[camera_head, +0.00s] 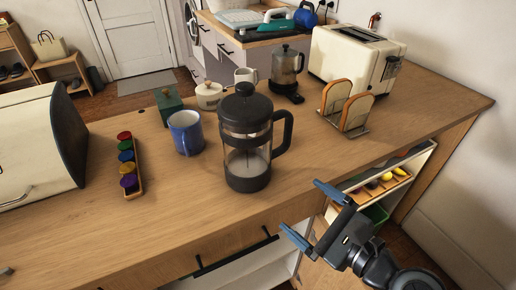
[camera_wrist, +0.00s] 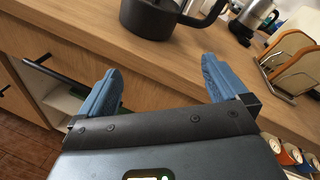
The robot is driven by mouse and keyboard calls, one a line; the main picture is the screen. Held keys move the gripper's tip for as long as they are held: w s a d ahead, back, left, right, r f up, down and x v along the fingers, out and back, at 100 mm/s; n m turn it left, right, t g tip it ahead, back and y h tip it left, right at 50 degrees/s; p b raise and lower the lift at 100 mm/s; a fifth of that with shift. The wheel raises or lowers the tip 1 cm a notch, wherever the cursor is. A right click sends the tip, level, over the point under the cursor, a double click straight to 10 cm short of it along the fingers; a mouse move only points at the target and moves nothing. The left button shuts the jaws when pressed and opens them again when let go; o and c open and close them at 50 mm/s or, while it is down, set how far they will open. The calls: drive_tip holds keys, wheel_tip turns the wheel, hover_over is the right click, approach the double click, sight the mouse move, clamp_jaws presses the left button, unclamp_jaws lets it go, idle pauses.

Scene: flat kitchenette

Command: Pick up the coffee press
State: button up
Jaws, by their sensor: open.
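The coffee press (camera_head: 246,150) stands upright on the wooden counter. It has a black lid, a glass body, a black base and a black handle on its right side. My gripper (camera_head: 306,213) is in front of the counter edge, to the right of and nearer than the press. Its blue fingers are spread and nothing is between them. In the wrist view, my gripper (camera_wrist: 158,88) is open, and the lower part of the coffee press (camera_wrist: 150,18) shows beyond the fingers at the top. The upper part of the press is out of that view.
A blue mug (camera_head: 186,133) stands left of the press. Behind it are a lidded pot (camera_head: 209,96), a white mug (camera_head: 246,76) and a smaller glass pot (camera_head: 287,68). A toast rack (camera_head: 355,119) and a toaster (camera_head: 352,58) stand right. Open shelves lie below the counter.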

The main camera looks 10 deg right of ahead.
sight(265, 150)
drive_tip(key=w+a+r+m+y, duration=0.1)
drive_tip(key=w+r, duration=0.1)
drive_tip(key=w+a+r+m+y, duration=0.1)
drive_tip(key=w+r+y, duration=0.1)
drive_tip(key=r, duration=0.1)
drive_tip(key=w+a+r+m+y+p, duration=0.1)
drive_tip(key=w+a+r, duration=0.1)
drive_tip(key=r, duration=0.1)
drive_tip(key=shift+a+r+m, duration=0.1)
drive_tip(key=shift+r+m, duration=0.1)
drive_tip(key=shift+m, duration=0.1)
drive_tip(key=shift+w+a+r, duration=0.15)
drive_tip(key=shift+w+a, duration=0.35)
drive_tip(key=shift+w, duration=0.05)
drive_tip(key=p+x, duration=0.1)
drive_tip(key=x, duration=0.5)
drive_tip(key=shift+w+a, duration=0.1)
drive_tip(key=shift+a, duration=0.2)
drive_tip(key=c, duration=1)
drive_tip(key=shift+o, duration=0.2)
